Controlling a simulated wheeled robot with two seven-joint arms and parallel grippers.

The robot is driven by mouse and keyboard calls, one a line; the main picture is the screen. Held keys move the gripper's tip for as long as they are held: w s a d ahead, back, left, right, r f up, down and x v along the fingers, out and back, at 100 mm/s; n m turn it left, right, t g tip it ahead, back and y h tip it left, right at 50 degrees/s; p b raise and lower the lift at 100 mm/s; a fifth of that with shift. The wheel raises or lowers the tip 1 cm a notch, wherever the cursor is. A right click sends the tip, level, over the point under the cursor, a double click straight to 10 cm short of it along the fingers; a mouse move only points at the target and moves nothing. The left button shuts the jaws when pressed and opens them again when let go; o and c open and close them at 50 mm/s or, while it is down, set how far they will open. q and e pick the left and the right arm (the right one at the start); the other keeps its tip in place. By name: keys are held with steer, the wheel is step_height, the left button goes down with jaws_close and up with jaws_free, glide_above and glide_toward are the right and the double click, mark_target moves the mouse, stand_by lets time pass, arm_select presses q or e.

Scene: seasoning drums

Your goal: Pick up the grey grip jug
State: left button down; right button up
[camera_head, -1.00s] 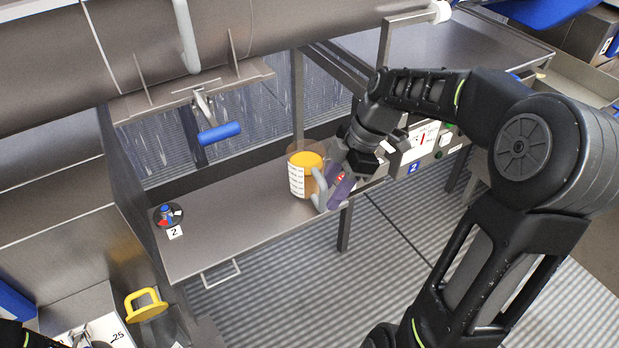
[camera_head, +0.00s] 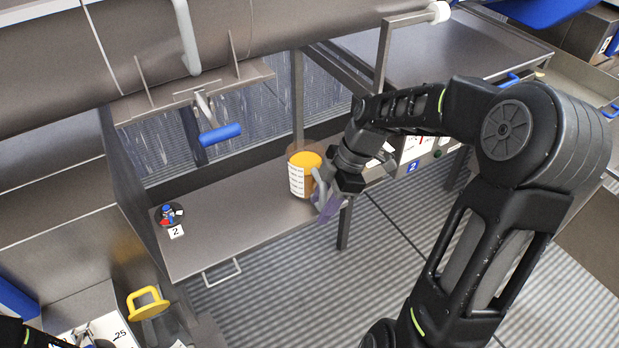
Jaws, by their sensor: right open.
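The jug (camera_head: 301,177) stands upright on the metal shelf (camera_head: 225,225). It has orange contents at the top, a white label with print, and a grey handle (camera_head: 320,187) on its right side. My right gripper (camera_head: 326,205) is at the handle side of the jug, pointing down, with its purple fingers close to the handle. The gripper is open, and its body hides part of the handle. I cannot tell whether the handle lies between the fingers. At the lower left corner only a dark bit of what may be my left arm shows; the left gripper cannot be made out.
A large steel drum (camera_head: 300,25) with a blue-handled lever (camera_head: 220,134) hangs above the shelf. A small round control with a "2" tag (camera_head: 170,214) sits at the shelf's left end. A yellow-handled item (camera_head: 148,302) is at lower left. The shelf's middle is clear.

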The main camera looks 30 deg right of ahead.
steer(key=shift+c, duration=0.4)
jaws_close()
stand_by(1.1)
